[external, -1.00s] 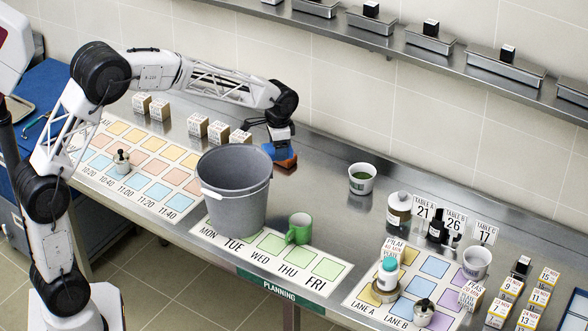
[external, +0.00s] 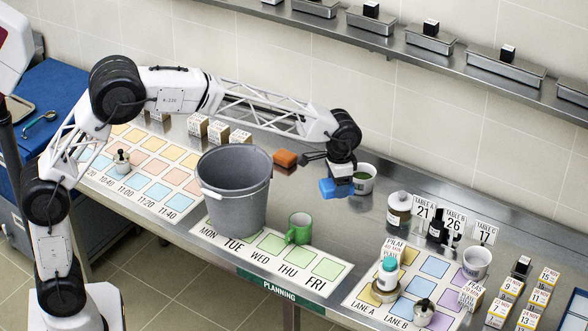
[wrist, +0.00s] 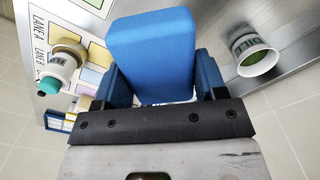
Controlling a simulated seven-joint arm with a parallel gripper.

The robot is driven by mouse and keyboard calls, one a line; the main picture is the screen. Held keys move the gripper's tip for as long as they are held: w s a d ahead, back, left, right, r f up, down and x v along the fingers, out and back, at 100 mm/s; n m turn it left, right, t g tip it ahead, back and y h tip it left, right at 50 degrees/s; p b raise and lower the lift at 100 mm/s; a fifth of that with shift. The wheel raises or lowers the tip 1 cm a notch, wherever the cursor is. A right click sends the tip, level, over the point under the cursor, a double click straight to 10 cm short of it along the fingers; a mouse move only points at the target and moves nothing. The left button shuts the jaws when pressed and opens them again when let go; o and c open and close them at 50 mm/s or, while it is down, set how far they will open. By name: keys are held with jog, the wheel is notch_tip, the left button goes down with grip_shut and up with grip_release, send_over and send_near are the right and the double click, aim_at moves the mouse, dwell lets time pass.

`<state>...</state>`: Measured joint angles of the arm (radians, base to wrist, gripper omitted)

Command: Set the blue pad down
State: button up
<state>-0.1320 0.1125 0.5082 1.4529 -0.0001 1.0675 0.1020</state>
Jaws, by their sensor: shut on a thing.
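The blue pad (external: 334,188) is held in my gripper (external: 338,181), above the counter and to the right of the grey bucket. In the wrist view the blue pad (wrist: 152,48) fills the space between the gripper's blue fingers (wrist: 160,78), which are shut on it. In the external view the pad appears just left of and in front of the white cup with green contents. I see no support touching the pad.
The white cup (external: 364,180) stands close to my gripper. Bare steel counter (external: 350,225) lies between mug and bottles.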

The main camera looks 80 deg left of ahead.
jog(key=w+d+r, duration=0.2)
jog(key=d, duration=0.9)
jog(key=s+f+m, duration=0.4)
jog(key=s+m, duration=0.1)
jog(key=s, duration=0.2)
jog(key=s+d+f+m, duration=0.1)
jog(key=s+f+m, duration=0.4)
jog(key=s, duration=0.3)
jog(key=s+d+f+m, duration=0.1)
jog(key=s+f+m, duration=0.4)
jog(key=s+m, duration=0.2)
jog(key=shift+s+d, duration=0.1)
jog(key=shift+s, duration=0.15)
jog(key=shift+s+f+m, duration=0.35)
jog(key=shift+s+m, duration=0.35)
jog(key=shift+s, duration=0.05)
jog(key=shift+w, duration=0.1)
send_over(327, 273)
jog(key=shift+f, duration=0.75)
jog(key=shift+f, duration=0.1)
jog(key=shift+f, duration=1.65)
